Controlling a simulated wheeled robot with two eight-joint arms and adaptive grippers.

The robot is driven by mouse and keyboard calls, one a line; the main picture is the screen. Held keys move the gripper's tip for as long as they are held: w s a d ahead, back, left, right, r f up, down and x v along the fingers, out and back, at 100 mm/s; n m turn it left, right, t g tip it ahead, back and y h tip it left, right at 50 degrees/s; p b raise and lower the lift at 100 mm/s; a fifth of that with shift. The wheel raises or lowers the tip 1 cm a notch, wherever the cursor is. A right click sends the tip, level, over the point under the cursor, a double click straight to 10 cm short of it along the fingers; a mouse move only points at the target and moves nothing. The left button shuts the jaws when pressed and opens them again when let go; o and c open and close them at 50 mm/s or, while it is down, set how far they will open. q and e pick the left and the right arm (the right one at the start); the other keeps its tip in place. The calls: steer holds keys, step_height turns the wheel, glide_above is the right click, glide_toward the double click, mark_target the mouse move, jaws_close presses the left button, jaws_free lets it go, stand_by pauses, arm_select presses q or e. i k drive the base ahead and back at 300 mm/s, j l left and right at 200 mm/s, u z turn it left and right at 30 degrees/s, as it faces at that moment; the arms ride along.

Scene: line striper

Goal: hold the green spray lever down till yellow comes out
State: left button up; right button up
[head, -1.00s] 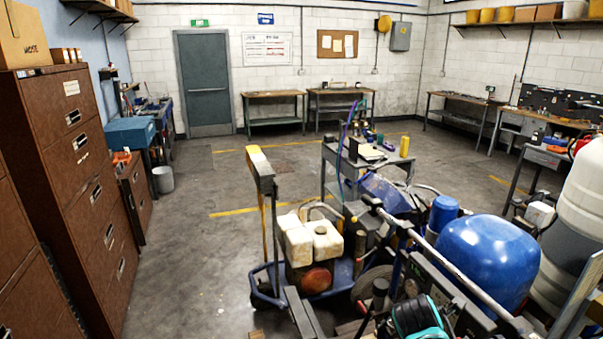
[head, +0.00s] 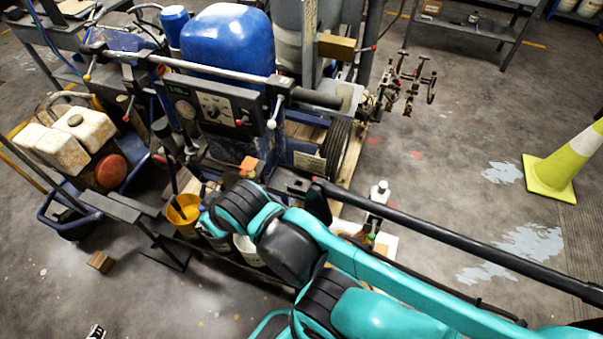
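The line striper (head: 215,105) stands at upper left with a blue tank (head: 227,40), a grey handlebar (head: 185,68) and a dark control panel (head: 215,108). Small levers with red and pale knobs (head: 271,124) hang near the bar. I cannot make out a green lever among them. A dark metal assembly with several prongs (head: 405,85) juts out on the machine's right side; its parts are too small to tell. One of my teal arms crosses the lower middle, in front of the machine. I cannot make out either gripper.
A yellow bucket (head: 182,210) stands by the machine, near my arm. A yellow-and-white cone (head: 560,172) stands at right. The floor at right is open, with whitish patches (head: 515,255).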

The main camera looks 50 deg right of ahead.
mark_target(372, 236)
steer(key=k+z, duration=0.1)
steer(key=z, duration=0.8)
steer(key=k+z, duration=0.15)
steer(key=z, duration=0.35)
steer(key=i+l+z, duration=0.1)
steer(key=z, duration=0.95)
